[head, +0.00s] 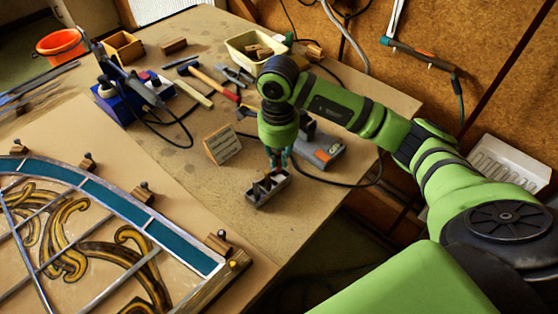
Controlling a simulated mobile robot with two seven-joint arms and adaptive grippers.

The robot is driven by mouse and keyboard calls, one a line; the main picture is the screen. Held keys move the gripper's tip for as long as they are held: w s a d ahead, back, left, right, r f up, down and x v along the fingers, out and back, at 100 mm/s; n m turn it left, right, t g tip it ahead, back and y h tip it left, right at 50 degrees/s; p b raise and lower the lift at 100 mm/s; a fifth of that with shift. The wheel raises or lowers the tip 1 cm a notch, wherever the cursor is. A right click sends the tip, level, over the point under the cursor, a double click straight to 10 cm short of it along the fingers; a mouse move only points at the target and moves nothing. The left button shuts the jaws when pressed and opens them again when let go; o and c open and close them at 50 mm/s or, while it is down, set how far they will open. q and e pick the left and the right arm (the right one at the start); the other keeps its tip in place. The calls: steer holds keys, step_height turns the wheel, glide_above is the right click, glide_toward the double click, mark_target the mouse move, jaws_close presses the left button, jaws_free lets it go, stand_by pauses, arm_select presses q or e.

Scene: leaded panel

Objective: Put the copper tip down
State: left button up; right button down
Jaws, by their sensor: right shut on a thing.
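My right gripper (278,164) points down at the near right part of the bench, directly above a small grey open holder (256,198) with dark compartments. Its fingers are shut on the copper tip, which is small and mostly hidden between the fingers and the holder. I cannot tell whether the tip touches the holder. My left gripper is not in view.
The leaded panel (185,245) lies at left with wooden blocks along its edge. A small wooden slotted block (222,144), a grey-orange tool (322,152) and a black cable lie near the gripper. A blue soldering station (122,104), hammer (213,84) and cream tray (240,48) stand farther back.

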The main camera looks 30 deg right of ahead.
mark_target(279, 172)
step_height(279, 172, down, 3)
steer(key=shift+s+f+p, duration=0.1)
steer(key=shift+f+p, duration=0.05)
steer(key=shift+p, duration=0.5)
steer(key=shift+f, duration=0.1)
steer(key=shift+f, duration=0.1)
steer(key=c, duration=1.7)
jaws_free()
steer(key=shift+f+b, duration=0.1)
steer(key=shift+b, duration=0.2)
steer(key=shift+o, duration=0.7)
